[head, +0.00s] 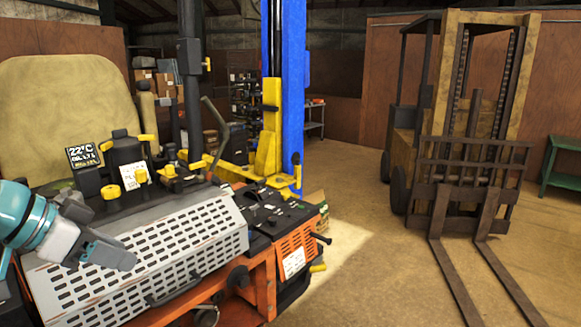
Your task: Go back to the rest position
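My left gripper (122,259) comes in at the lower left on a teal and grey arm. It is in front of the mower's pale perforated cover (160,258). Its dark fingers are seen at an angle, so I cannot tell whether they are apart. I see nothing held in it. My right gripper is out of view. The mower has an orange body (262,291), a tan seat (62,105) and black parts with yellow caps behind the cover. A small sign (83,156) reading 22°C stands there.
A blue lift post (292,85) with a yellow bracket (268,130) rises behind the mower. A rusty forklift (465,150) stands at the right, its forks (462,285) low over the floor. A green bench (562,165) is at the far right. Open floor (370,270) lies between mower and forklift.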

